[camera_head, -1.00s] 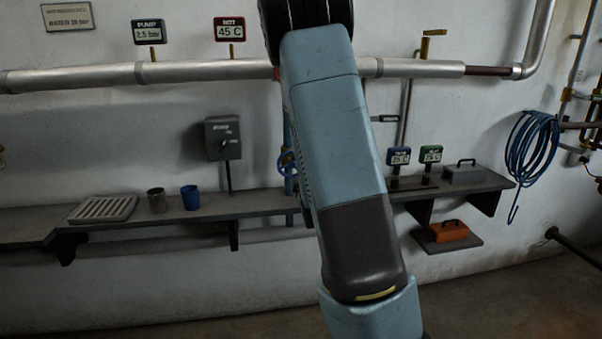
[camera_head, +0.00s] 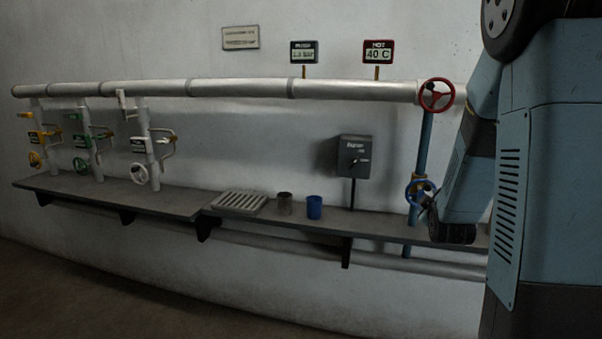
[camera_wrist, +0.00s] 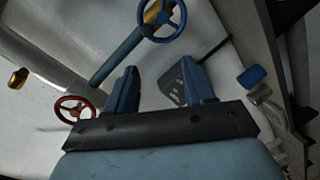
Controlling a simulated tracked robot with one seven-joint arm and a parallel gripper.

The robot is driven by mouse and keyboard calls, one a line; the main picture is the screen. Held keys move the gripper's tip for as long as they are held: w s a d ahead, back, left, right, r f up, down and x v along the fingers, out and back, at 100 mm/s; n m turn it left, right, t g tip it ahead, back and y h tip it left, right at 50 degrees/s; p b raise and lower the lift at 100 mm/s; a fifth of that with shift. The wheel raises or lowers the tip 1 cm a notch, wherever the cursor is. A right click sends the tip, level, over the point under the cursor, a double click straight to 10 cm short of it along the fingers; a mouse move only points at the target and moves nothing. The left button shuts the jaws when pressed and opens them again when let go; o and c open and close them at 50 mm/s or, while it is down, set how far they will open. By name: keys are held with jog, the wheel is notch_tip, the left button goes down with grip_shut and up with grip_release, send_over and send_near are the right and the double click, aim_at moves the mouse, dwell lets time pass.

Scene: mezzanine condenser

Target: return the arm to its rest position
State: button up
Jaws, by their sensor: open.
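My arm (camera_head: 520,150) fills the right side of the head view. Its dark wrist end hangs low near the blue handwheel (camera_head: 421,190) on the vertical blue pipe, hiding part of the shelf. My gripper (camera_wrist: 160,75) shows in the wrist view with its two blue fingers apart and nothing between them. Behind the fingers is the dark switch box (camera_wrist: 181,84). The blue handwheel (camera_wrist: 162,18) appears beyond the fingertips, and the red handwheel (camera_wrist: 75,108) lies left of the fingers. The gap to the handwheels is hard to judge.
A wall shelf (camera_head: 120,195) carries a slatted tray (camera_head: 239,202), a metal cup (camera_head: 285,204) and a blue cup (camera_head: 314,207). The switch box (camera_head: 355,157) is above it. Several valve branches (camera_head: 150,155) stand at left. The floor (camera_head: 60,290) in front is clear.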

jog(key=s+a+r+m+g+y, duration=0.1)
jog(key=s+a+r+m+g, duration=0.2)
jog(key=s, duration=0.7)
jog(key=s+a+r+m+g+y, duration=0.1)
jog(key=s+a+r+m+g, duration=0.2)
jog(key=s+a, duration=0.3)
jog(key=s+a+r+m+g+y, duration=0.2)
jog(key=s+a+r, duration=0.3)
jog(key=s, duration=1)
jog(key=shift+s+m+g, duration=0.15)
jog(key=shift+m+g, duration=0.25)
jog(key=shift+g, duration=0.2)
dwell(4.3)
